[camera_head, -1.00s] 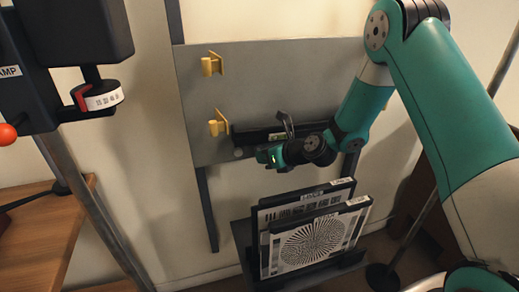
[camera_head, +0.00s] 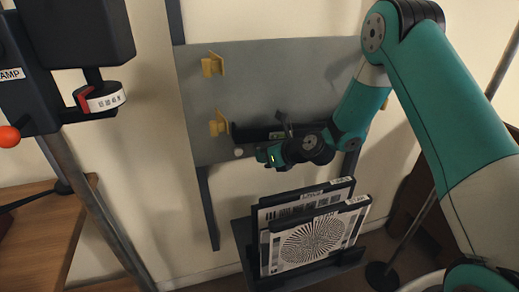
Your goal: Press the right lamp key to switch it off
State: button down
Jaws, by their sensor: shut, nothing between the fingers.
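My gripper (camera_head: 284,121) is at the grey wall panel (camera_head: 270,75), in front of a dark bar (camera_head: 249,132) along the panel's lower part. Its slim dark fingers look shut and empty, and they are small and partly hidden by my teal wrist. I cannot tell whether the fingertips touch anything. I cannot clearly make out the right lamp key; that area is dark and partly covered by my wrist and arm. A small pale round knob (camera_head: 238,152) shows at the panel's lower edge, left of my wrist.
Below my wrist, a dark rack (camera_head: 240,232) holds test-chart plates (camera_head: 315,242). A thin pole stands at right.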

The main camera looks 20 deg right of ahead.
jog(key=shift+w+d+r, duration=0.1)
jog(key=shift+w+r, duration=0.2)
jog(key=shift+r, duration=0.2)
jog(key=shift+s+p, duration=0.35)
jog(key=shift+s, duration=0.35)
jog(key=shift+s+f, duration=0.2)
jog(key=shift+s, duration=2.45)
